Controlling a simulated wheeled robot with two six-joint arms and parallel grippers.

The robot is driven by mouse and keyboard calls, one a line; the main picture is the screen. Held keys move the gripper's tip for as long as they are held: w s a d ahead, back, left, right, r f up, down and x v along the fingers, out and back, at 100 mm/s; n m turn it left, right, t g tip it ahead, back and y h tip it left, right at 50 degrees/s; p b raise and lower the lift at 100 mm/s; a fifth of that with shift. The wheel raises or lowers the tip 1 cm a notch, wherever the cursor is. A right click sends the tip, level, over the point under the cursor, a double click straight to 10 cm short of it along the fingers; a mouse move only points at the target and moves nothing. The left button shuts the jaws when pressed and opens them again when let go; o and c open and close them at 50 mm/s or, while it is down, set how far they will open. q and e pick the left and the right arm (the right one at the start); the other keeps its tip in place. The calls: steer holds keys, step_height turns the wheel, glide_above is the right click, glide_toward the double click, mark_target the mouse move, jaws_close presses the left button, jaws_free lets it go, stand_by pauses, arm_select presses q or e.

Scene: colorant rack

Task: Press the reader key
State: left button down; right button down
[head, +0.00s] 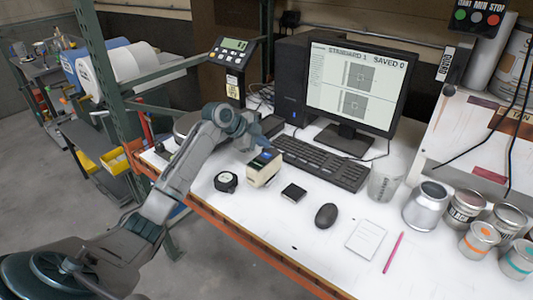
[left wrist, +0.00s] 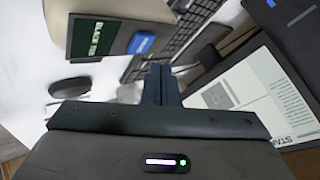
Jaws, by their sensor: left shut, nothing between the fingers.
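The reader (head: 261,175) is a small cream block standing on the white bench, in front of the keyboard. It also shows at the top of the left wrist view (left wrist: 62,18), with a dark green screen (left wrist: 95,37) bearing light lettering and a blue key (left wrist: 142,44). My left gripper (head: 259,143) is shut and empty, just above and behind the reader in the head view. Its closed fingers (left wrist: 160,84) point toward the key side in the left wrist view. I cannot tell the exact gap; no contact is visible. My right gripper is not in view.
A monitor (head: 352,87) reads "STANDARD 1" and "SAVED 0". The keyboard (head: 322,163) lies behind the reader. A round dark gauge (head: 226,181), a small black square (head: 293,192) and a mouse (head: 326,215) lie nearby. Cans (head: 463,204) stand at the right.

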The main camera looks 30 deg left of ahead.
mark_target(263, 155)
arm_select(q)
step_height(263, 155, up, 4)
steer(key=p, duration=0.2)
steer(key=shift+p, duration=0.3)
steer(key=shift+f, duration=0.1)
stand_by(0.5)
